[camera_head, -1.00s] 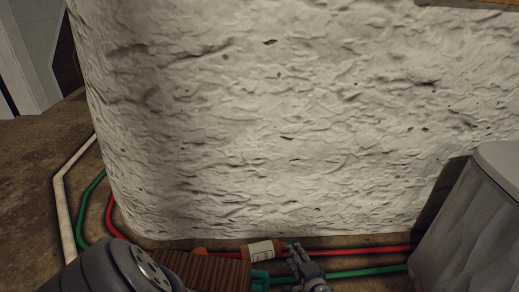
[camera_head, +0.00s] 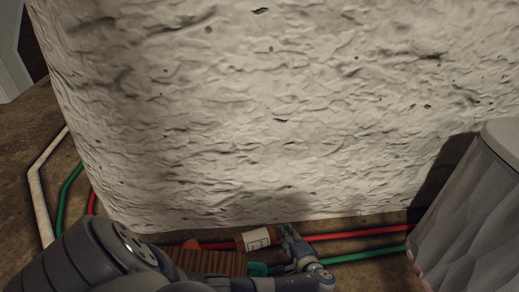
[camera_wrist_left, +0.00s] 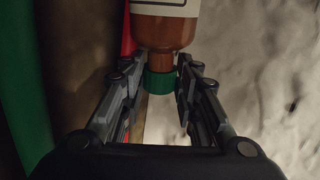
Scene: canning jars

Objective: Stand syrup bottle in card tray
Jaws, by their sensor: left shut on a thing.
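The syrup bottle (camera_head: 256,239) is orange-brown with a white label and lies nearly sideways in the head view, low against the foot of the pale wall. Its neck end points right, toward my left gripper (camera_head: 285,234). In the left wrist view the bottle (camera_wrist_left: 165,31) shows its lower label edge, shoulder and green cap (camera_wrist_left: 160,82). The fingers of my left gripper (camera_wrist_left: 162,78) are shut on it from both sides at the neck and cap. A brown ribbed thing (camera_head: 209,262) shows below the bottle; I cannot tell whether it is the card tray. My right gripper is out of view.
A rough white wall (camera_head: 270,120) fills the background. Red (camera_head: 370,233) and green (camera_head: 365,256) pipes run along its foot, and a white pipe (camera_head: 35,190) runs at left. A grey faceted container (camera_head: 475,215) stands at right.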

